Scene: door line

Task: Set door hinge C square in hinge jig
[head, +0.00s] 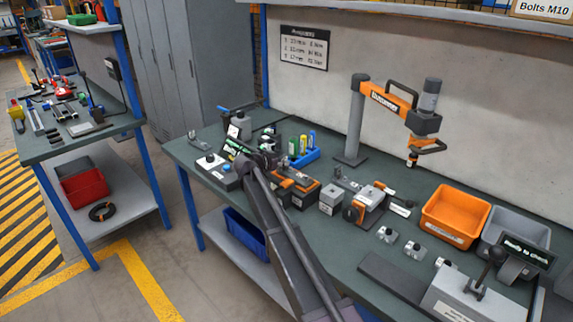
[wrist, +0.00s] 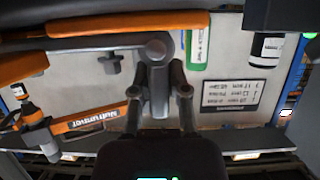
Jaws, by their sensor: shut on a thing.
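My gripper (head: 262,160) is over the left part of the green bench, near the orange and black power tool. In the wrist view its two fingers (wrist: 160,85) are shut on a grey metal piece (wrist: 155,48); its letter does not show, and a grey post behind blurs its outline. Small grey metal pieces that look like hinges (head: 412,250) lie in a row at the bench's front, right of the middle. A grey block with a small orange clamp (head: 368,197) stands mid-bench; I cannot tell whether it is the hinge jig.
An orange screwdriver arm (head: 392,100) on a grey post (head: 354,130) stands at the back. An orange bin (head: 455,212) and a grey bin (head: 515,235) are at the right. A lever fixture (head: 465,295) stands front right. The power tool (head: 297,190) lies close to my arm.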

